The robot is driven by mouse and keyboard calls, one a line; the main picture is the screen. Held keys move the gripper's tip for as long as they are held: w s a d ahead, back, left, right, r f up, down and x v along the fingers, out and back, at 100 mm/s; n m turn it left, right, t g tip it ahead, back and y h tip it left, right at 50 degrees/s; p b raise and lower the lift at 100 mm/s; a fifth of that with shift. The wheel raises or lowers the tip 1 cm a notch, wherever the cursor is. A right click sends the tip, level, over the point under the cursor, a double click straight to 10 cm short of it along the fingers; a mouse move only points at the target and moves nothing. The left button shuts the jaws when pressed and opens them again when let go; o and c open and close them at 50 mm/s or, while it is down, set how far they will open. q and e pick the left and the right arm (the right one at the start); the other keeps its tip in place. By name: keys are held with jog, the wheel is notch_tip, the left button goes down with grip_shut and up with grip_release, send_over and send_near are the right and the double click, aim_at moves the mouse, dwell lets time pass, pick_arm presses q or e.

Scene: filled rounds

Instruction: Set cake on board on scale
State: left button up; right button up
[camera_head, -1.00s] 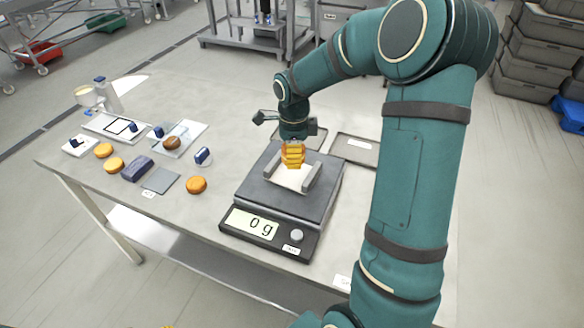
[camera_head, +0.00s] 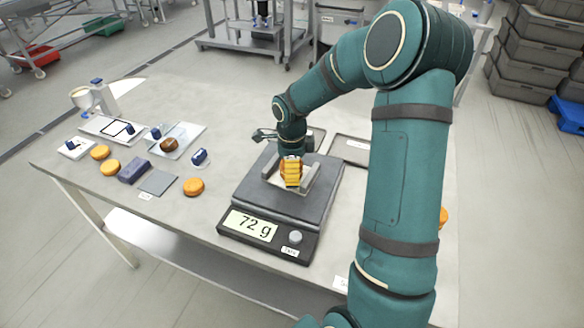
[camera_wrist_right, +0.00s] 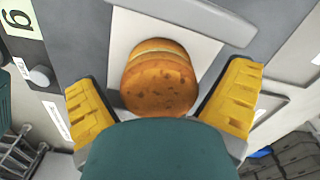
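The cake (camera_wrist_right: 160,78) is round and orange-brown. In the right wrist view it rests on the white board (camera_wrist_right: 124,32), which lies on the platform of the scale (camera_head: 258,202). My right gripper (camera_head: 291,182) is low over the platform, fingers pointing down. In the wrist view its yellow fingers stand on both sides of the cake, with gaps between, so it is open around it. In the head view the gripper mostly hides the cake. The scale display (camera_head: 250,226) reads 72 g. My left gripper is out of view.
Grey raised bars (camera_head: 271,165) flank the board. Another orange round (camera_head: 443,217) peeks out right of my arm.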

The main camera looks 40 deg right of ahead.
jog(key=shift+r, duration=0.2)
notch_tip(320, 180, up, 12)
jog(key=shift+f+p, duration=0.1)
jog(key=shift+p, duration=0.95)
jog(key=shift+a, duration=0.1)
